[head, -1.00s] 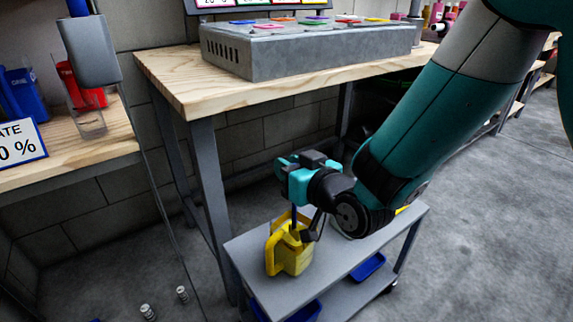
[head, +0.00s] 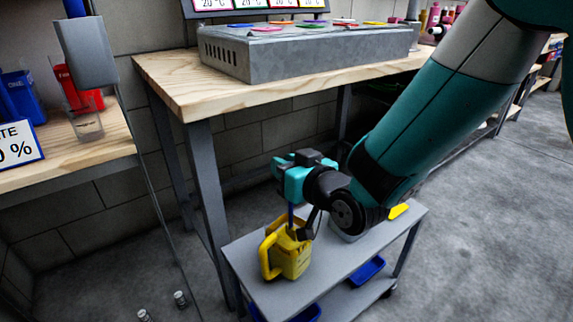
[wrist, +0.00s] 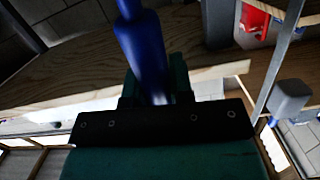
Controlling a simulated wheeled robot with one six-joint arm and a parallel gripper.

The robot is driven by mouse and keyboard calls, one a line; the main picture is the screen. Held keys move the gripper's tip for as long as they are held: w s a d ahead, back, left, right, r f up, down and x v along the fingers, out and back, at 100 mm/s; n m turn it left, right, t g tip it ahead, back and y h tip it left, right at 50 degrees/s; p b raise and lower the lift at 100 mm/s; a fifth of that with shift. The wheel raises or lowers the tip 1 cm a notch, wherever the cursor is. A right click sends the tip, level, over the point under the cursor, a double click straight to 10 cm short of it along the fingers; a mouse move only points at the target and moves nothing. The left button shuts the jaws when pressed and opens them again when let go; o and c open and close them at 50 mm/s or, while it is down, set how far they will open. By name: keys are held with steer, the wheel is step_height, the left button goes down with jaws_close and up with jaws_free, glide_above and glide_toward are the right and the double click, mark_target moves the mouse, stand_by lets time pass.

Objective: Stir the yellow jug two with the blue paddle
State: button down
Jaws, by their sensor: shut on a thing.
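A yellow jug (head: 291,260) with a handle on its left side stands on the grey cart top in the head view. Any number on it cannot be read. My gripper (head: 292,186) is above the jug and shut on the blue paddle (head: 291,214). The paddle's shaft runs down into the jug's mouth, and its lower end is hidden inside. In the wrist view the thick blue handle of the paddle (wrist: 145,50) sits between the green fingers of my gripper (wrist: 155,88).
The grey cart (head: 335,262) has blue trays (head: 367,270) on its lower shelf. A yellow item (head: 398,210) lies on its right end, beside my arm. A wooden workbench (head: 200,98) with a grey box (head: 310,52) stands behind. Open floor lies to the right.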

step_height(320, 180, up, 12)
steer(key=p, duration=0.9)
stand_by(0.9)
